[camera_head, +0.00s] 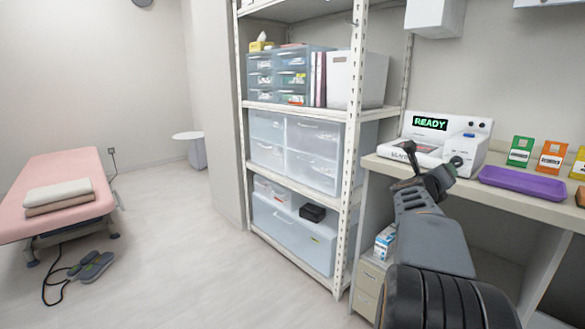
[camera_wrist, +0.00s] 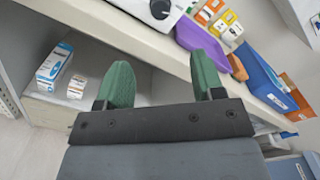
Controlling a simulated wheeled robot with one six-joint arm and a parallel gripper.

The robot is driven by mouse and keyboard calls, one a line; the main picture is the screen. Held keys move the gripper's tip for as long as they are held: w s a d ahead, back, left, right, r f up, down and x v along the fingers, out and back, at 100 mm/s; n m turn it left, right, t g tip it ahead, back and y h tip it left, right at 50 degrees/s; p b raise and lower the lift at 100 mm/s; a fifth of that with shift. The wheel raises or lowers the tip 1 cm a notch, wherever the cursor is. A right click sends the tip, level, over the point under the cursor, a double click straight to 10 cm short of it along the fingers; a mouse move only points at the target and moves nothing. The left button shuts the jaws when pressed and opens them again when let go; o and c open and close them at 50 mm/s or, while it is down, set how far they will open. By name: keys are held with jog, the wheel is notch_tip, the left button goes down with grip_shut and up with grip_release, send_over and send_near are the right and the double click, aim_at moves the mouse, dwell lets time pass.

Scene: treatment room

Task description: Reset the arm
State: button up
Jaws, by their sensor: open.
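My arm reaches up from the lower right of the head view, in front of the counter (camera_head: 540,205). My gripper (camera_head: 411,152) is at its far end, close to the counter's left front edge and the white device with the green READY display (camera_head: 430,123). In the wrist view my gripper (camera_wrist: 160,78) shows two green fingers spread apart with nothing between them. The counter edge and the open space below it lie beyond the fingers.
A purple tray (camera_head: 522,184) and colored card holders (camera_head: 519,152) are on the counter. Below it, a blue-and-white box (camera_head: 385,241) stands on a low cabinet (camera_head: 368,283). A bin-filled shelf rack (camera_head: 345,190) stands left of it.

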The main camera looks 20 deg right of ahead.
jog(key=w+a+r+n+t+y+p, duration=0.55)
jog(key=w+a+n+p, duration=0.3)
jog(key=a+n, duration=0.2)
jog(key=w+a+r+n+t+y+p, duration=0.1)
jog(key=a+r+n+y+p, duration=0.1)
jog(key=a+n+y+p, duration=0.5)
jog(key=w+a+r+n+y+p, duration=0.15)
jog(key=a+n+p, duration=0.35)
jog(key=a, duration=0.6)
jog(key=s+a+n+g+y+p, duration=0.35)
jog(key=s+a+n+p, duration=0.4)
jog(key=a+n, duration=0.45)
jog(key=s+a+n+g+p, duration=0.4)
jog(key=s+n+g+p, duration=0.1)
jog(key=s, duration=0.5)
jog(key=shift+s+a+r+n+p, duration=0.3)
jog(key=shift+s+n+p, duration=0.15)
jog(key=shift+n, duration=0.7)
